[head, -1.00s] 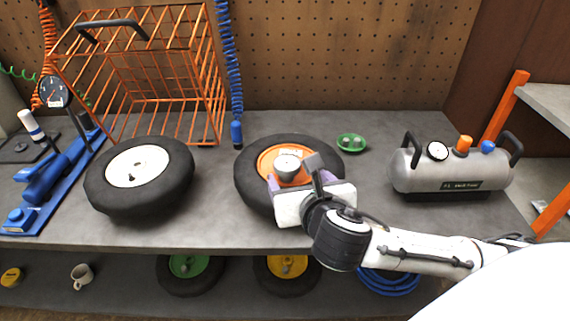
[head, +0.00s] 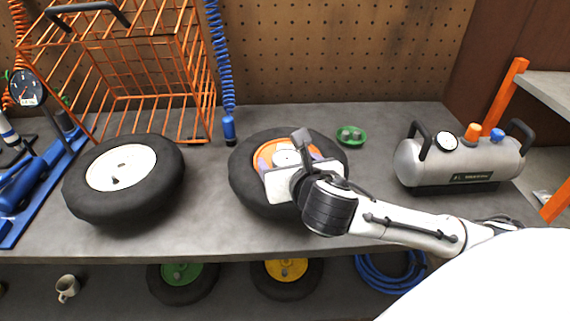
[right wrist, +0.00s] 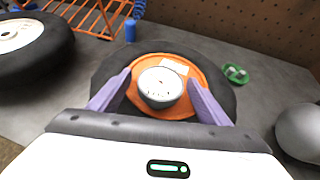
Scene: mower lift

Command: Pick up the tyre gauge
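A round, white-faced thing with a silvery side, which looks like the tyre gauge (right wrist: 160,86), sits on the orange hub of a black tyre (right wrist: 101,76) lying flat on the bench. In the head view the gauge (head: 286,157) is partly hidden by my right gripper. My right gripper (right wrist: 161,95) is open, its two purple fingers apart on either side of the gauge, with gaps showing between them and it. I cannot tell how far the fingertips are above the hub. My left gripper is not in view.
A white-hubbed tyre (head: 150,200) lies to the left, near an orange wire cage (head: 150,70). A small green dish (head: 351,136) and a grey air tank (head: 440,165) are to the right. A black dial (head: 27,88) stands over blue equipment at far left. Bare bench lies between the tyres.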

